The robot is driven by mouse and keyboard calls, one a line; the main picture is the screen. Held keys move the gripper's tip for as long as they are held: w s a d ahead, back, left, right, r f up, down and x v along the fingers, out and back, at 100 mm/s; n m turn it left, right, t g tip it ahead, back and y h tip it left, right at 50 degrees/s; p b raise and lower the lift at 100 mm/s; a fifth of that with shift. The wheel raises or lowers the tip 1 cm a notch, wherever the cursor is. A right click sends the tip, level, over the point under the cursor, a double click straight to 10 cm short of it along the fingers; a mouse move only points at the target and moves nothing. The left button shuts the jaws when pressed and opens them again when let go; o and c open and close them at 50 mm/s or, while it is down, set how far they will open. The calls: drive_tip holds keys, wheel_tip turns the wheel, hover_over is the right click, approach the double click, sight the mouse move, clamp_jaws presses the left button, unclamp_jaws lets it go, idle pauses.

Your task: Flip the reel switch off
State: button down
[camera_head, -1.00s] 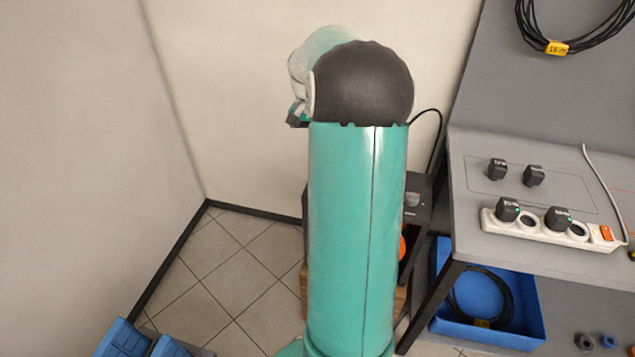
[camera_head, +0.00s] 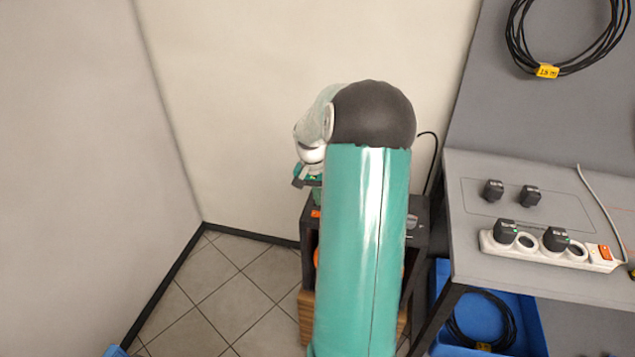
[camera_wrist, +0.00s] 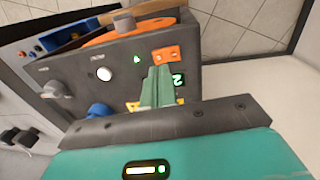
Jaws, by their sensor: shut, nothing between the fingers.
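In the wrist view the dark reel box (camera_wrist: 205,75) has a panel with an orange rocker switch (camera_wrist: 166,54), a small green light (camera_wrist: 137,59) and a lit white round knob or button (camera_wrist: 104,74). My gripper (camera_wrist: 158,72) is shut and empty, its green fingertips just below the orange switch in the picture. I cannot tell whether they touch it.
An orange reel (camera_wrist: 125,31) sits in the box. Right of it, a grey workbench (camera_head: 475,180) carries a white power strip (camera_head: 545,252) with black plugs. A blue crate (camera_head: 530,325) with coiled cable is below.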

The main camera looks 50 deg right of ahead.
sight(318, 214)
drive_tip(key=shift+s+d+f, duration=0.1)
drive_tip(key=shift+s+f, duration=0.1)
drive_tip(key=shift+f, duration=1.45)
